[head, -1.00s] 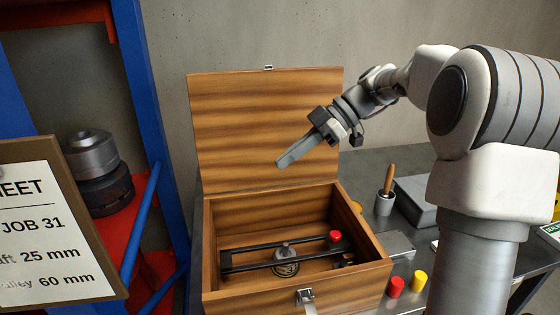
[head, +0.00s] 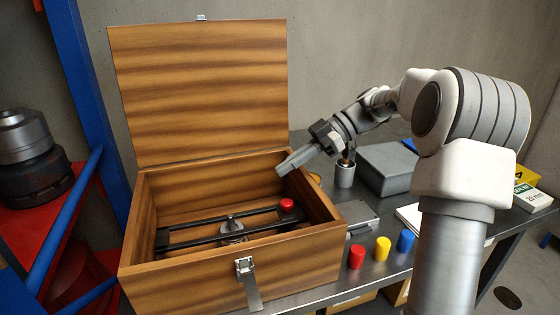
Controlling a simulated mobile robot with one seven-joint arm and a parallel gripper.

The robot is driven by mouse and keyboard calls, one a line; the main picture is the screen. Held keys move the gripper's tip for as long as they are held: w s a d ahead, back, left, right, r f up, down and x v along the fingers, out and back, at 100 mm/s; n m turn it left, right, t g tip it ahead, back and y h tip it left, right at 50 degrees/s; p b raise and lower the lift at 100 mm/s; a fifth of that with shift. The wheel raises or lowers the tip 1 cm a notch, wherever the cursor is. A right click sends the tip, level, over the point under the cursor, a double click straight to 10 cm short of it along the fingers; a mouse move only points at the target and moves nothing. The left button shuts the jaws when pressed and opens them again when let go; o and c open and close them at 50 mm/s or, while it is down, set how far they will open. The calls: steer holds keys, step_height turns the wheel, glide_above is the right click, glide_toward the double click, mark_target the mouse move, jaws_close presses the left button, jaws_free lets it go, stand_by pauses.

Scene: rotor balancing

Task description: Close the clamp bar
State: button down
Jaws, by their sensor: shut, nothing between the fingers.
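An open wooden box (head: 300,262) stands on the bench with its lid (head: 200,90) raised upright. Inside, two black bars run across it from left to right: a rear bar (head: 205,221) and a front bar (head: 190,243). I cannot tell for sure which is the clamp bar. A red knob (head: 287,204) sits at their right end. A grey metal part (head: 232,226) shows between the bars, partly hidden by the front one. My gripper (head: 281,171) is shut and empty, above the box's rear right part, apart from the knob and bars.
Red (head: 357,257), yellow (head: 382,250) and blue (head: 405,241) cylinders stand right of the box. A grey cup (head: 344,176) and a grey case (head: 385,166) are behind them. A hanging latch (head: 248,283) is on the box front. A blue post (head: 88,90) stands at left.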

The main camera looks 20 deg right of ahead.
steer(key=shift+d+f+b, duration=0.2)
steer(key=shift+d+f, duration=0.05)
steer(key=shift+f, duration=0.3)
steer(key=shift+d+f+b, duration=0.2)
steer(key=shift+f, duration=0.3)
steer(key=shift+r, duration=0.1)
